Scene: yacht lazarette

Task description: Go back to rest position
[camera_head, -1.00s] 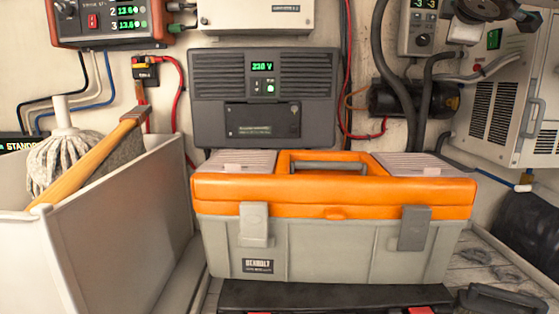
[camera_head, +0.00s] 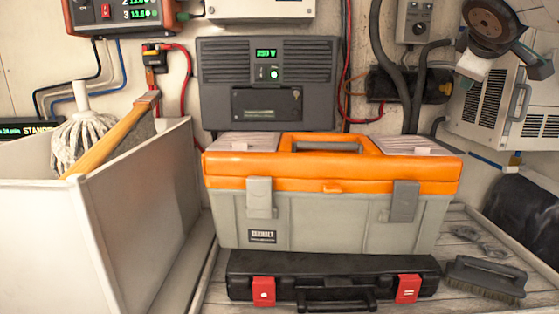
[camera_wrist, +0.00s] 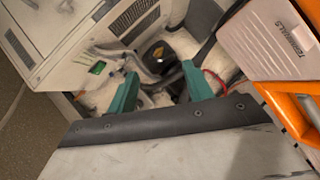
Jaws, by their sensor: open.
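My gripper (camera_wrist: 160,76) shows in the wrist view as two teal fingers spread apart, with nothing between them. It points past a dark padded edge (camera_wrist: 175,121) toward the wall equipment and hoses. Part of my arm shows at the top right of the head view, above the right side of the bench and apart from the toolbox; the fingers cannot be made out there. The orange and grey toolbox (camera_head: 330,220) stands shut on the bench, and its orange lid also shows at the right of the wrist view (camera_wrist: 265,20).
A black case (camera_head: 330,268) with red latches lies before the toolbox. A brush (camera_head: 485,277) lies to its right. A pale open bin (camera_head: 120,220) at left holds a mop (camera_head: 80,140) and a wooden-handled tool (camera_head: 115,135). A white vented unit (camera_head: 490,115) stands at right.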

